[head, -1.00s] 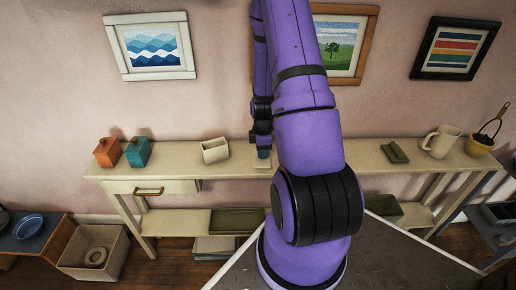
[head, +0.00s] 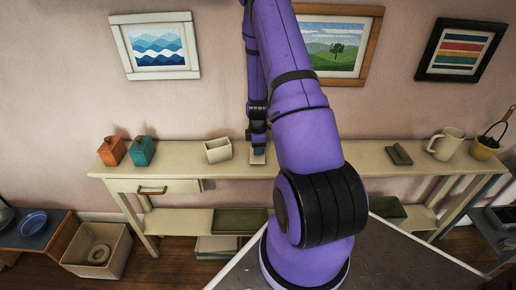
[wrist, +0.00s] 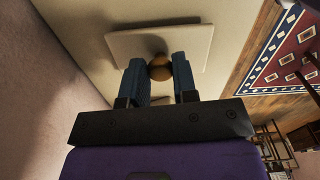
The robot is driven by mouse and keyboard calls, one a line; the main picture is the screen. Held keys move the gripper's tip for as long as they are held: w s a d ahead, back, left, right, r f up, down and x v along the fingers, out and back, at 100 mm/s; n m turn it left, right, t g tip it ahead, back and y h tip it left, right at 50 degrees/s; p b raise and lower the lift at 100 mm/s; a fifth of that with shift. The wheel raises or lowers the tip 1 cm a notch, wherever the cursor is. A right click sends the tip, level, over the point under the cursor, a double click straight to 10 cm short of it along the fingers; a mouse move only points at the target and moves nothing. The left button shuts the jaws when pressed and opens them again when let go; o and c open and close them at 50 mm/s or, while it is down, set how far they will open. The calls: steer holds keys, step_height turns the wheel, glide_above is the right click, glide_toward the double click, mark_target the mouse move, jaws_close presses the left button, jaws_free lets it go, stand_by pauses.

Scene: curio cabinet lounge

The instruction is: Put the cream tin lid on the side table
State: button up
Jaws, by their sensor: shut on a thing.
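The cream tin lid (wrist: 172,48) is a flat, square, pale plate with a round brown knob (wrist: 160,68). My gripper (wrist: 160,72) is shut on the knob, one blue finger on each side. In the head view my gripper (head: 258,149) is over the long cream console table (head: 330,163), with the lid's pale edge (head: 258,159) below it. Whether the lid touches the tabletop I cannot tell. The cream tin (head: 218,150), open at the top, stands just left of my gripper. A low side table with a blue top (head: 20,243) stands at the far left, partly cut off.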

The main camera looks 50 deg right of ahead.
steer(key=o, duration=0.9)
steer(key=shift+f, duration=0.1)
step_height(320, 180, up, 12)
steer(key=a+r+m+t, duration=0.1)
steer(key=a+r+m, duration=0.1)
steer(key=a+r, duration=0.75)
steer(key=a+r+m+t, duration=0.1)
steer(key=a+r+m, duration=0.1)
steer(key=a+r, duration=0.8)
steer(key=s+a+r+m+t, duration=0.1)
steer(key=s+a+r, duration=0.3)
steer(key=s+r, duration=0.1)
steer(key=s+a+r+m+t, duration=0.1)
steer(key=s+a+r+m, duration=0.1)
steer(key=s+r, duration=0.3)
steer(key=s+a+r+m+t, duration=0.1)
steer(key=s+a+r+m, duration=0.1)
steer(key=s+a+r, duration=0.3)
steer(key=shift+s+a, duration=0.15)
steer(key=shift+s, duration=0.8)
steer(key=shift+s+a, duration=0.15)
steer(key=shift+s, duration=0.8)
